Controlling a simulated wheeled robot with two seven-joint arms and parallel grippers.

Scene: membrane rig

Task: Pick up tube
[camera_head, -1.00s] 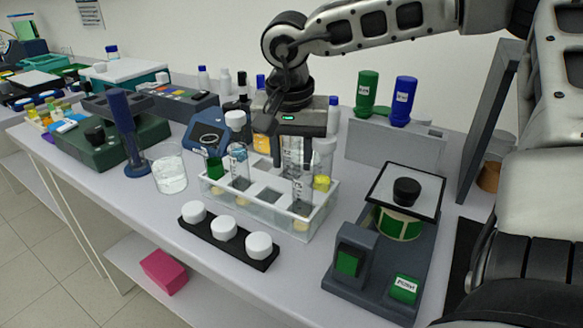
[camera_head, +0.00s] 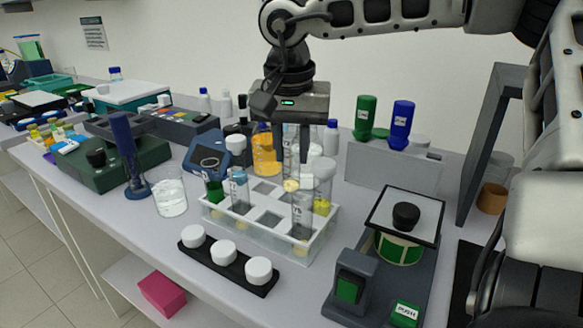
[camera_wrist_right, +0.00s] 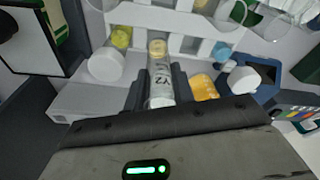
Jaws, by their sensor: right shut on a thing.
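My right gripper (camera_head: 291,150) is shut on a clear tube (camera_head: 291,168) with dark markings. The tube hangs upright above the rear of the white rack (camera_head: 250,236), and its yellowish lower end shows just above the rack's top. In the right wrist view the same tube (camera_wrist_right: 160,82) lies between the dark fingers (camera_wrist_right: 157,90), its marked side showing. Other tubes stand in the rack: a marked grey one (camera_head: 301,212) at the front right, a white-capped one with yellow contents (camera_head: 323,185) at the right, and others at the left. My left gripper is out of view.
A black holder with white caps (camera_head: 224,250) lies in front of the rack. A beaker (camera_head: 171,193) stands to the left. A dark balance-like device (camera_head: 380,270) stands to the right. An amber bottle (camera_head: 265,152) is close behind the held tube.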

